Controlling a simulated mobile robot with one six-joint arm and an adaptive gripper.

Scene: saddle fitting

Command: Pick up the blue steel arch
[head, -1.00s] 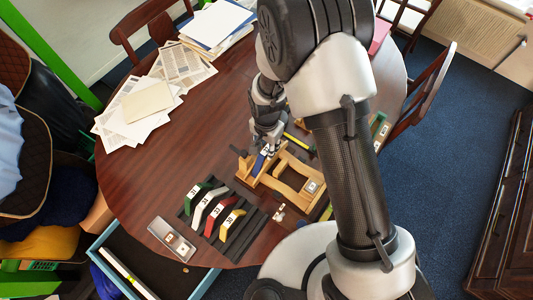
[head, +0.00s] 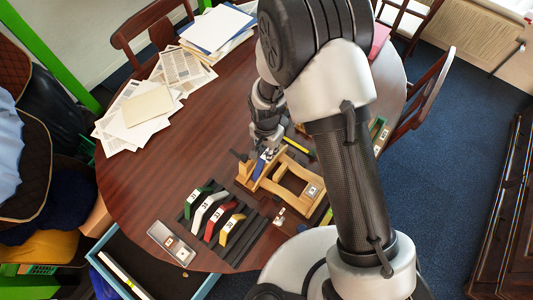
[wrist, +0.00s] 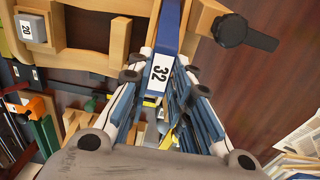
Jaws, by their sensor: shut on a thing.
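The blue steel arch (wrist: 170,27) carries a white label reading 32 and shows between the fingers in the wrist view. My gripper (wrist: 160,72) is shut on it, with a finger on each side of the label. In the head view the blue arch (head: 258,166) is a small blue piece at the left part of a wooden frame (head: 270,184), with my gripper (head: 267,151) just above it. Whether the arch touches the wood cannot be told. Its lower part is hidden by the fingers.
A black rack (head: 246,238) holds green, white, red and yellow arches. A grey tray (head: 171,243) lies left of it. A black knob (wrist: 230,30) sticks out beside the arch. Papers (head: 150,105) lie at the back left; the table's left middle is clear.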

